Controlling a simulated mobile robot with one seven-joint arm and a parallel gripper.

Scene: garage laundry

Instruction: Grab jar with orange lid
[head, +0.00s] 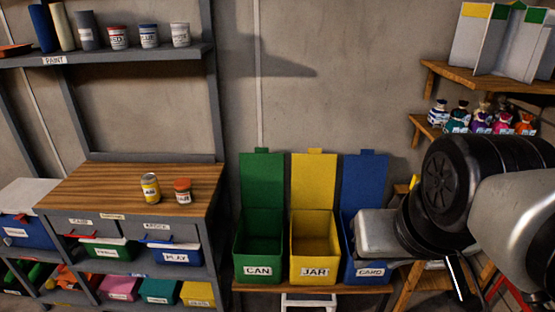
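A small jar with an orange-red lid (183,191) and a white label stands upright on the wooden top of the workbench (95,184), near its right side. A yellow and dark can (150,188) with a pale lid stands just left of it, with a narrow gap. My arm reaches in from the right edge, and my gripper (378,233) is at the right, in front of the blue bin, well away from the jar. Its fingers do not show clearly, so I cannot tell whether they are open. Nothing touches the jar.
Open green (259,234), yellow (315,233) and blue (366,182) bins stand right of the workbench, labelled CAN, JAR and CARD. A paint shelf (107,56) hangs above the workbench. The benchtop's left part is clear.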

